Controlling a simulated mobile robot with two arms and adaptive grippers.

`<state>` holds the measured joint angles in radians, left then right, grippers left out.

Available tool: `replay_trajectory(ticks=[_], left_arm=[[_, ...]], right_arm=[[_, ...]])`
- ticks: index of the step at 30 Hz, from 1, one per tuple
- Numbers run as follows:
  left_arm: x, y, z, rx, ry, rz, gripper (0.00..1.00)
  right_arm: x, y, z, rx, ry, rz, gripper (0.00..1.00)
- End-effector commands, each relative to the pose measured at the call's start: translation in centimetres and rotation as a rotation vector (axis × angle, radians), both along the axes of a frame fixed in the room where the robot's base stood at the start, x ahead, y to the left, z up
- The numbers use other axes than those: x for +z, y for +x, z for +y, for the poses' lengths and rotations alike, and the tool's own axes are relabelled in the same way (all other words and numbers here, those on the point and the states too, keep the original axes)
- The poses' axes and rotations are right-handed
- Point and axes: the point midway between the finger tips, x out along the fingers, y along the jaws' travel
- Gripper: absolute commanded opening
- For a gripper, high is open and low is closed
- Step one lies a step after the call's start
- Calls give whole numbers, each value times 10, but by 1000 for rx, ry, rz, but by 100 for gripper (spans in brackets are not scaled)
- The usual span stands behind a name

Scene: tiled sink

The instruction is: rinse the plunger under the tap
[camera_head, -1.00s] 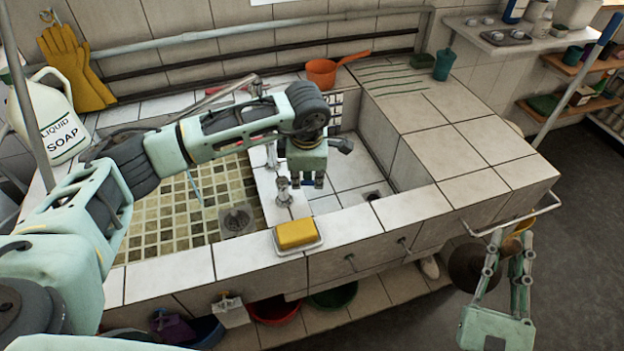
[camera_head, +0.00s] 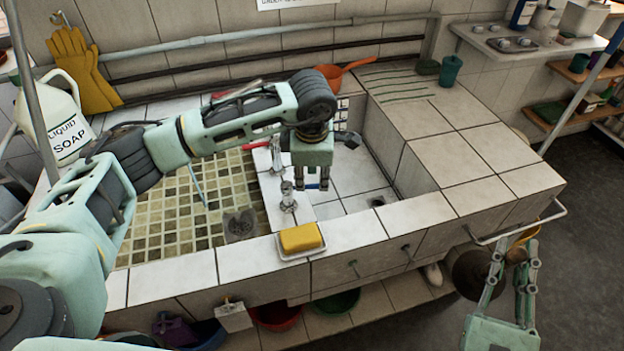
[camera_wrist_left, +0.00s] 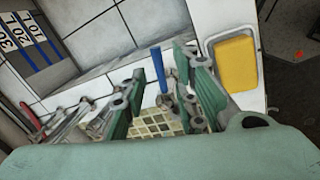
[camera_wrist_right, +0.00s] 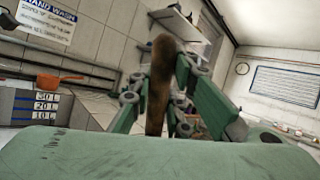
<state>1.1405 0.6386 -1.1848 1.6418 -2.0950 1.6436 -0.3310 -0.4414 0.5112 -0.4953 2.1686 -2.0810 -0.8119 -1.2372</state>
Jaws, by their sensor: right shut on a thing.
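My right gripper (camera_head: 515,258) is at the lower right, beyond the sink's front edge. It is shut on the plunger's brown wooden handle (camera_wrist_right: 158,85), upright in the right wrist view. A dark brown round shape (camera_head: 468,272), seemingly the plunger's cup, shows beside this gripper. My left gripper (camera_head: 312,180) points down over the sink with its fingers apart and empty. A metal tap fitting (camera_head: 288,197) stands near it on the divider. In the left wrist view, a blue lever (camera_wrist_left: 157,66) shows between the left fingers; contact is unclear. A red lever (camera_head: 259,144) lies further left. No water shows.
A yellow sponge (camera_head: 301,238) sits in a dish on the front ledge. The right basin (camera_head: 357,170) is empty. An orange pan (camera_head: 328,74) lies at the back. A soap jug (camera_head: 62,125) stands left. A metal rail (camera_head: 520,228) runs near my right gripper.

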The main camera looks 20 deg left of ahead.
Motion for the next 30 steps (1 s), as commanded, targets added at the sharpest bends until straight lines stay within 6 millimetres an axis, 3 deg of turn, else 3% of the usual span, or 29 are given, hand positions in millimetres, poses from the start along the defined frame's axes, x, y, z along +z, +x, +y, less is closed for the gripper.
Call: replay_trajectory(ticks=[6, 12, 24, 30], left_arm=[[49, -7, -3, -1, -1, -6, 27], [77, -13, -5, 0, 0, -3, 27], [85, -15, -5, 0, 0, -1, 27], [84, -14, -2, 50, -10, 7, 10]], right_arm=[[1, 0, 0, -1, -1, -3, 0], [1, 0, 0, -1, -1, -3, 0], [1, 0, 0, -1, -1, -3, 0], [0, 0, 0, -1, -1, -3, 0]])
